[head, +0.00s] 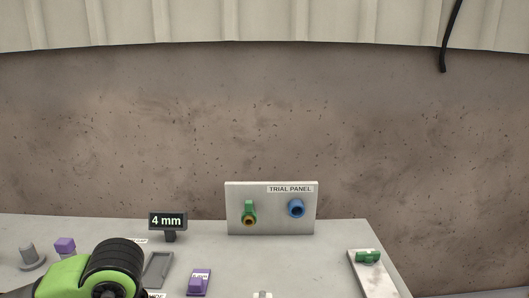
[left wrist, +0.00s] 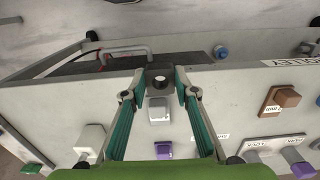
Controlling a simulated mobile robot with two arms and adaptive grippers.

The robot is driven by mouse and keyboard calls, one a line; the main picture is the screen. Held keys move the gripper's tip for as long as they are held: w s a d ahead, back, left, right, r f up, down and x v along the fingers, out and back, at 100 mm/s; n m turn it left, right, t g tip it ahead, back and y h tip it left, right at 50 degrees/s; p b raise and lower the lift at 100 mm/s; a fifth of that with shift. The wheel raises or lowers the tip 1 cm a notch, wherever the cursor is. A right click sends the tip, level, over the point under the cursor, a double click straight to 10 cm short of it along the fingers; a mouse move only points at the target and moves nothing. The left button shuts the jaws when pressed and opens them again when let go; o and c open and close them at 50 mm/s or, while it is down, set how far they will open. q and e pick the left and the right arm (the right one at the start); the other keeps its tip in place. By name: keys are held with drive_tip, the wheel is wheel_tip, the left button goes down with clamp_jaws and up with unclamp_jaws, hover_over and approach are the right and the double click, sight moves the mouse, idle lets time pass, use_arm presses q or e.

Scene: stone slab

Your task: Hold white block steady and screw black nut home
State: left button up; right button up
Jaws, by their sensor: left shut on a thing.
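The white block (left wrist: 158,110) shows just below the nut in that picture, between the fingers. I cannot tell whether nut and block touch. In the head view only a green and black part of my left arm shows at the lower left; its fingers are out of frame. My right gripper is in neither view.
A trial panel (head: 272,222) with a green and a blue fitting stands at the table's back. A 4 mm display (head: 167,221), grey tray (head: 157,268), purple block (head: 199,281) and white plate with a green piece (head: 372,275) are nearby. A brown block (left wrist: 280,101) shows at right.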

use_arm(q)
drive_tip(key=shift+s+a+r, duration=0.1)
drive_tip(key=shift+a, duration=0.05)
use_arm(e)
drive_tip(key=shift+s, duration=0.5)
use_arm(q)
drive_tip(key=w+d+r+n, duration=1.6)
drive_tip(key=w+d+n, duration=0.2)
drive_tip(key=d, duration=0.1)
drive_tip(key=shift+d, duration=0.2)
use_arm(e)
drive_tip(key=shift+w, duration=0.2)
use_arm(q)
drive_tip(key=shift+w, duration=0.15)
drive_tip(key=shift+f, duration=0.1)
